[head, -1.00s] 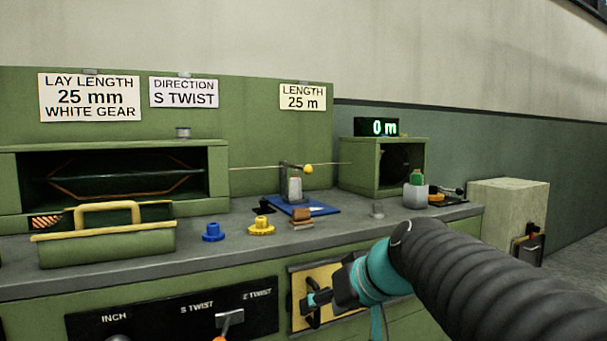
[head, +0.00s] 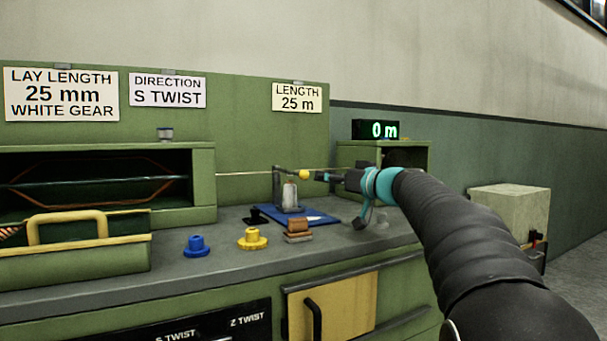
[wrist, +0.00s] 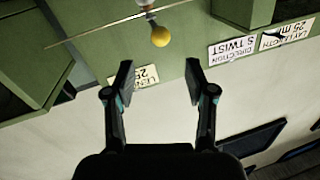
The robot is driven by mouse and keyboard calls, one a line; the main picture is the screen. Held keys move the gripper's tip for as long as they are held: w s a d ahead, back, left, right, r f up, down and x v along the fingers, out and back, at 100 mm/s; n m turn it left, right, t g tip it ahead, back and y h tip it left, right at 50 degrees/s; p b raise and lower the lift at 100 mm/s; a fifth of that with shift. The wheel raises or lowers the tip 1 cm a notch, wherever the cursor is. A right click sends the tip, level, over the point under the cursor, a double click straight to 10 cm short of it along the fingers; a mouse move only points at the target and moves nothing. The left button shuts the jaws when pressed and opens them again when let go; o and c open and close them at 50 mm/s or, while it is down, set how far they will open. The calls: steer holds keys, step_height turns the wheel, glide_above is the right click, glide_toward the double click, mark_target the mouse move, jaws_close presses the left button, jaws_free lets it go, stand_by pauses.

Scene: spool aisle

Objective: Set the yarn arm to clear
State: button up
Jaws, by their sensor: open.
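The yarn arm (head: 277,184) is a thin dark piece on the counter with a yellow ball knob (head: 304,175) at its end, pointing right at the height of the stretched yarn. The knob also shows in the wrist view (wrist: 160,37), just beyond the fingertips and between their lines. My gripper (head: 322,177) is close to the right of the knob. In the wrist view my gripper (wrist: 159,80) is open and empty. I cannot tell from the head view whether a finger touches the knob.
A blue mat (head: 318,217), a brown block (head: 298,228), a yellow flanged piece (head: 252,238) and a blue one (head: 196,246) lie on the counter. A green housing (head: 427,158) with a "0 m" display (head: 377,130) stands behind my gripper.

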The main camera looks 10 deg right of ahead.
mark_target(308, 175)
steer(key=p+x, duration=0.3)
steer(key=x, duration=0.7)
steer(key=shift+w+a+f, duration=0.1)
steer(key=shift+w+a, duration=0.1)
steer(key=shift+w, duration=0.05)
jaws_close()
